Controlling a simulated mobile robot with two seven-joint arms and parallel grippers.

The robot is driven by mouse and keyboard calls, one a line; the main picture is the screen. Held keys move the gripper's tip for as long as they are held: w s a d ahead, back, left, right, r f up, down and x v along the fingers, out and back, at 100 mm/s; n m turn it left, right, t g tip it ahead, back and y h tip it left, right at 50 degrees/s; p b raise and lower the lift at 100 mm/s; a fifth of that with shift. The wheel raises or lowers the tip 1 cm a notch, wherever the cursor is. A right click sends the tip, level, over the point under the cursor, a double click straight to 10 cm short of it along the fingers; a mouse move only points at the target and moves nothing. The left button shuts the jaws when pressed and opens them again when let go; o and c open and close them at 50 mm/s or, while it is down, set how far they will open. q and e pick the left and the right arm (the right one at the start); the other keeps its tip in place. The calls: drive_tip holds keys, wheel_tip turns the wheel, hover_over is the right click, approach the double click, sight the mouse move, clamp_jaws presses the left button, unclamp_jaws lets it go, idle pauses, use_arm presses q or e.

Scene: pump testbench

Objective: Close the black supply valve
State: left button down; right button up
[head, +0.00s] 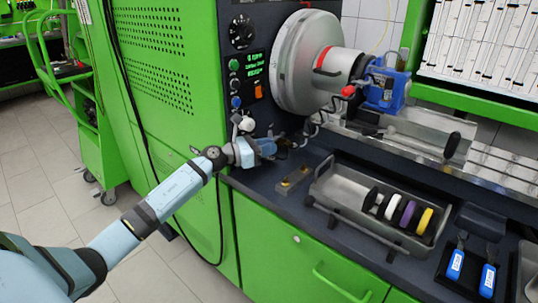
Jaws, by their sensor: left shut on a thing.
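My left arm reaches in from the lower left to the front corner of the dark bench top. My left gripper (274,146) is there, shut on a small dark part that I take to be the black supply valve (273,132). The fingers cover most of it, so the angle of its handle is hard to tell. My right gripper is not in view.
A large grey disc housing (297,62) and a blue pump (385,88) stand behind. A control panel (241,60) is above the gripper. A metal tray (345,222) with coloured rings and two blue-handled tools (456,264) lie to the right.

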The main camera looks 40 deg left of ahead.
use_arm(q)
drive_tip(key=shift+f, duration=0.1)
idle(0.3)
drive_tip(key=c, duration=1.1)
unclamp_jaws()
drive_tip(key=shift+s, duration=0.1)
drive_tip(key=v, duration=1.3)
drive_tip(key=shift+s+a, duration=0.25)
